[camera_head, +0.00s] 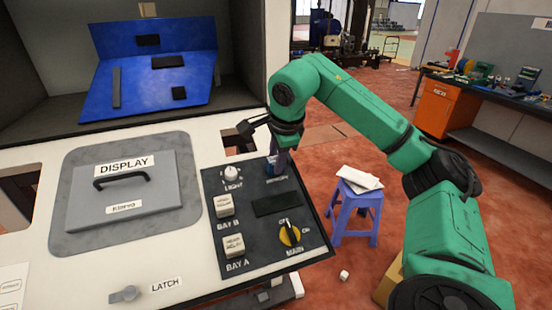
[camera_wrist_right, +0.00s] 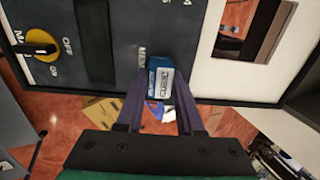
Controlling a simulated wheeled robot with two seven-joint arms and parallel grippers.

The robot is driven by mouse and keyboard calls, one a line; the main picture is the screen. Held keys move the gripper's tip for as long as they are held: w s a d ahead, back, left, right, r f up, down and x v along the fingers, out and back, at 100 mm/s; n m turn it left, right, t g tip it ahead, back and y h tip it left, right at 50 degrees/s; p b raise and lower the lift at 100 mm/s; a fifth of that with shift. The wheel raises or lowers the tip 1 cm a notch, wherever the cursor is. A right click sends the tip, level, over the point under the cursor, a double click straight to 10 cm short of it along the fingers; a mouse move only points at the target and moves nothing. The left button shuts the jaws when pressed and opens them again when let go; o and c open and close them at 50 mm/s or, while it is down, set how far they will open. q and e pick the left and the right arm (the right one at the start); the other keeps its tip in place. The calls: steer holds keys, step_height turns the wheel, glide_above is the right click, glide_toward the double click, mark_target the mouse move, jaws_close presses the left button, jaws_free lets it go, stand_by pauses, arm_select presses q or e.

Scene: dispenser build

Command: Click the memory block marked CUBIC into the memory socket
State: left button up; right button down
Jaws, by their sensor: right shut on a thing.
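The memory block (camera_wrist_right: 160,80), blue with a white label reading CUBIC, sits between the fingertips of my right gripper (camera_wrist_right: 160,92) in the right wrist view. That gripper is shut on it. In the head view my right gripper (camera_head: 280,158) points down at the top right of the dark control panel (camera_head: 212,178), with the block (camera_head: 271,168) partly hidden below it. The block is by the partly covered MEMORY label (camera_wrist_right: 142,57). The memory socket itself is not clearly visible; whether the block is in it or just above it cannot be told. My left gripper is not in view.
The panel carries a LIGHT knob (camera_head: 232,174), BAY B block (camera_head: 224,205), BAY A block (camera_head: 233,245) and yellow MAIN switch (camera_head: 290,235). A grey DISPLAY lid (camera_head: 150,205) lies left. A blue stool (camera_head: 357,209) stands on the floor to the right.

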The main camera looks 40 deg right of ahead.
steer(key=shift+w+f, duration=0.15)
steer(key=shift+f, duration=0.2)
stand_by(1.0)
jaws_free()
stand_by(0.4)
steer(key=p+v, duration=0.3)
steer(key=v, duration=0.3)
steer(key=shift+p, duration=0.35)
stand_by(0.7)
stand_by(0.5)
